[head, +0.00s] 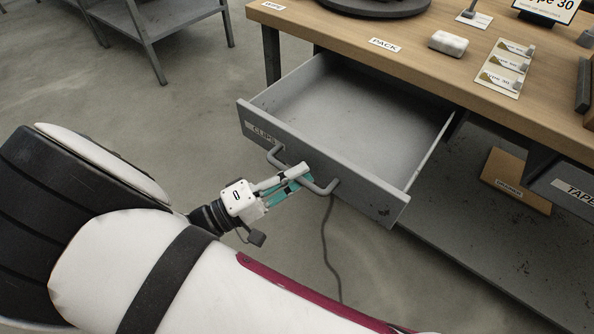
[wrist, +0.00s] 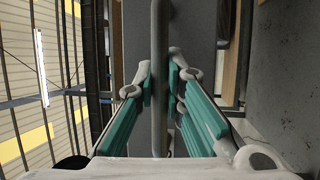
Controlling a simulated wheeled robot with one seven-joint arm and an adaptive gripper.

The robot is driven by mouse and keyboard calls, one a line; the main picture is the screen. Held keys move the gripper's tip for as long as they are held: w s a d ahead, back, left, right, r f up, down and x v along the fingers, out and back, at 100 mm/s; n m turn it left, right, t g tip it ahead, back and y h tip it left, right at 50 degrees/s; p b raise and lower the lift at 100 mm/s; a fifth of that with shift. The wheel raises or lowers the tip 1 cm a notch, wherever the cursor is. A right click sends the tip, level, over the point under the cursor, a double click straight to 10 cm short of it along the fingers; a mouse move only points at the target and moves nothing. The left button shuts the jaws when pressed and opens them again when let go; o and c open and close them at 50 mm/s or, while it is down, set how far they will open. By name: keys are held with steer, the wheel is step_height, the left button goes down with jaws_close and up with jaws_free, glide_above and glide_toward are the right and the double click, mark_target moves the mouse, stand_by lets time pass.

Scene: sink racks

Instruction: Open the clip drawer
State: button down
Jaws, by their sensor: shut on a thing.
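The clip drawer (head: 345,115) is a grey metal drawer with a "CLIPS" label on its front. It stands pulled well out from under the wooden table, and its inside looks empty. Its bar handle (head: 322,189) runs across the front panel. My gripper (head: 300,175) is at the handle, with its teal-padded fingers shut on the bar. In the wrist view the handle bar (wrist: 160,80) runs upright between the fingertips of my gripper (wrist: 160,78). The part of the handle behind the fingers is hidden in the head view.
The wooden table (head: 420,65) carries a white block (head: 448,43), a card with several pouches (head: 505,68) and a dark round base (head: 375,4). A "TAPE" drawer (head: 565,187) is at the right. A brown box (head: 515,182) lies on the lower shelf (head: 480,240). A dark cable hangs below the drawer.

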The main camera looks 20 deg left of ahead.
steer(key=c, duration=1.7)
jaws_free()
steer(key=shift+o, duration=0.2)
